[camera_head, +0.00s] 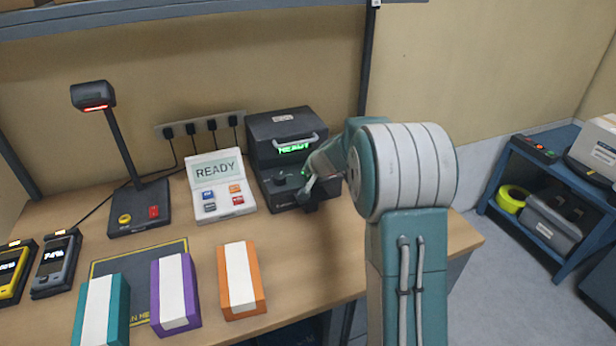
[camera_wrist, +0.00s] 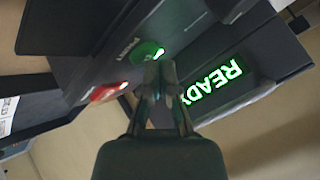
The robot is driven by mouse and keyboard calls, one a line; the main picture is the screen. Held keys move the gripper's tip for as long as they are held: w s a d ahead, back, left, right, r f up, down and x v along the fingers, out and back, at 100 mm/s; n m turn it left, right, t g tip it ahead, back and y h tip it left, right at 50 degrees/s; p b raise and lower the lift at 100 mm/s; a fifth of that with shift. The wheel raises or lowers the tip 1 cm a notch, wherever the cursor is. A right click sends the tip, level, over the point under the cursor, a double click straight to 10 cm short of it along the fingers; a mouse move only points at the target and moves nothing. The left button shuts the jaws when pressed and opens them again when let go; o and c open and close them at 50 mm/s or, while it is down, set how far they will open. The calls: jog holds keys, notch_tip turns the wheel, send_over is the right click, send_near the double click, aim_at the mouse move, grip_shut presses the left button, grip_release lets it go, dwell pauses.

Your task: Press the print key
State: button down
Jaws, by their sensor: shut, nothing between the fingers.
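The black printer (camera_head: 285,130) stands at the back of the bench, its green display (camera_head: 294,148) reading READY. The display also shows, tilted, in the wrist view (camera_wrist: 215,83). My gripper (camera_head: 308,196) is at the printer's front panel, fingers shut and empty. In the wrist view its fingertips (camera_wrist: 158,72) are just beside a green lit key (camera_wrist: 147,51) and partly overlap it; I cannot tell whether they touch. A red lit key (camera_wrist: 104,93) lies to the left of the green one.
A white panel (camera_head: 216,170) reading READY with several coloured keys stands left of the printer. A scanner stand (camera_head: 138,215) is further left. Teal (camera_head: 118,315), purple (camera_head: 188,300) and orange (camera_head: 256,285) boxes stand at the front. A blue cart (camera_head: 545,175) stands right.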

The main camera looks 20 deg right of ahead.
aim_at(309, 177)
jog(key=shift+f, duration=0.4)
dwell(0.7)
jog(key=shift+r, duration=0.85)
jog(key=shift+r, duration=2.5)
